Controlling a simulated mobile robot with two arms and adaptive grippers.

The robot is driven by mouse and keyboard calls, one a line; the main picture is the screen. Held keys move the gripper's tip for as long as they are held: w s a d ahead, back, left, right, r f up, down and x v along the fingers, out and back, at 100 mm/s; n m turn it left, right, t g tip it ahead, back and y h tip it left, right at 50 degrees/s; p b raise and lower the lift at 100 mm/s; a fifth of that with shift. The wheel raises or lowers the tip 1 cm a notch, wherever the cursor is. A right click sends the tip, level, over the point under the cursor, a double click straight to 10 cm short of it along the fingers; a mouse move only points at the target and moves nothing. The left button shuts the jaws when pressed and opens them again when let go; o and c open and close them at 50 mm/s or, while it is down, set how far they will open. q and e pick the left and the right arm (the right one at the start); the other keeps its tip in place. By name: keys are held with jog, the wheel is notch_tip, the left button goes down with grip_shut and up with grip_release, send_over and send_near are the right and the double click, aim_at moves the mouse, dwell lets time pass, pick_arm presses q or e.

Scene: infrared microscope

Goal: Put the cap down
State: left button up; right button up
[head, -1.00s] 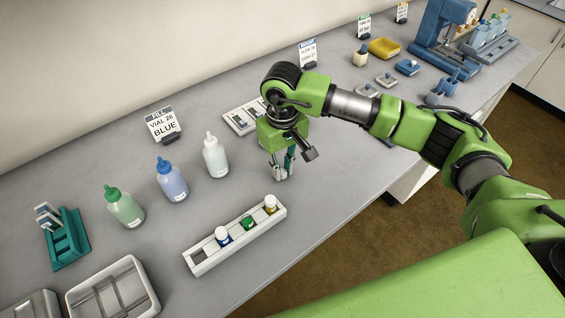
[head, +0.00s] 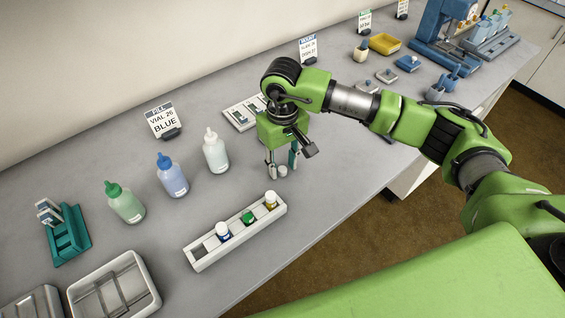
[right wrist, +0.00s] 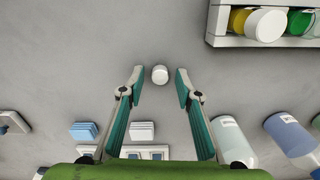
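A small round white cap (head: 282,171) rests on the grey bench, just behind the vial rack. It also shows in the right wrist view (right wrist: 160,75), between the fingertips with a clear gap on each side. My right gripper (head: 282,163) is open above and around the cap; its teal and grey fingers (right wrist: 160,84) point down and stand apart. My left gripper is out of view.
A white rack (head: 237,234) with blue, green and yellow vials stands in front of the gripper. Dropper bottles (head: 173,178) stand to the left. A slide tray (head: 238,119) lies behind it. Bare bench surrounds the cap.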

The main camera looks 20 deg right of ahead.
aim_at(282, 169)
notch_tip(282, 169, up, 12)
jog(key=b, duration=0.3)
jog(key=shift+f, duration=0.1)
